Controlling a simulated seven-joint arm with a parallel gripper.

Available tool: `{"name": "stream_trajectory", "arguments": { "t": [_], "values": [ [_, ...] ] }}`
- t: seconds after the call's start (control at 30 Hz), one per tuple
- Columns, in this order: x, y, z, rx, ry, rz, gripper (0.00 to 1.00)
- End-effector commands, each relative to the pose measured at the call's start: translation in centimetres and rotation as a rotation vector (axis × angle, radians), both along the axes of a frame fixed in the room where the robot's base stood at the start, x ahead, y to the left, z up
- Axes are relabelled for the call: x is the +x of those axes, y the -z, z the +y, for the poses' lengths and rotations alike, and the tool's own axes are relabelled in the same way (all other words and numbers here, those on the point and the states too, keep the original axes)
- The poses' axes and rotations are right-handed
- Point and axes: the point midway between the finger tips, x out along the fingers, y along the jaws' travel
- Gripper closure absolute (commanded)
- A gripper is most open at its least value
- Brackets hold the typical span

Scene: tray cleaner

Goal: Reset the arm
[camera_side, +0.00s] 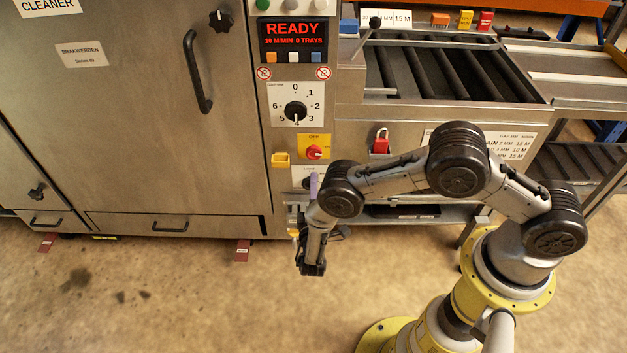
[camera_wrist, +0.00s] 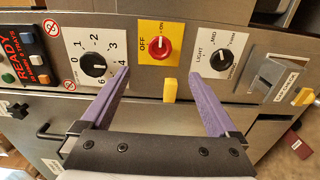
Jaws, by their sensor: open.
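My gripper (camera_side: 312,262) hangs in front of the machine's control panel in the side view, at the end of my bent arm. In the wrist view my gripper (camera_wrist: 160,78) shows two purple fingers spread wide apart with nothing between them. Beyond the fingers is the panel with a red switch (camera_wrist: 159,48) on a yellow plate marked OFF and ON. A black numbered dial (camera_wrist: 93,65) is left of it and a black LIGHT/MID dial (camera_wrist: 221,59) is right of it. A yellow block (camera_wrist: 169,90) sits below the switch.
The tray cleaner's steel door (camera_side: 140,110) fills the left side. Its display (camera_side: 292,38) reads READY, 10 M/MIN, 0 TRAYS. A roller conveyor (camera_side: 450,75) stands at the back right. A red padlock (camera_side: 381,142) hangs below it. The floor at the front left is clear.

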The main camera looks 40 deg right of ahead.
Motion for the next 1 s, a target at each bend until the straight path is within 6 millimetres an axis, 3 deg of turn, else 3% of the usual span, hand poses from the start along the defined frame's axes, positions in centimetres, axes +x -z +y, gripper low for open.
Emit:
{"name": "stream_trajectory", "arguments": {
  "t": [0.47, 0.57, 0.67, 0.8, 1.0],
  "values": [
    [-0.4, 0.0, 0.1, 0.001, 0.008, -0.001, 0.05],
    [0.9, -2.0, -0.2, 0.024, 0.028, -0.042, 0.05],
    [3.5, -6.2, -0.3, 0.068, 0.058, -0.125, 0.05],
    [6.4, -15.2, -2.3, 0.147, 0.153, -0.263, 0.05],
    [5.8, -26.7, -7.0, 0.279, 0.354, -0.382, 0.05]
  ]
}}
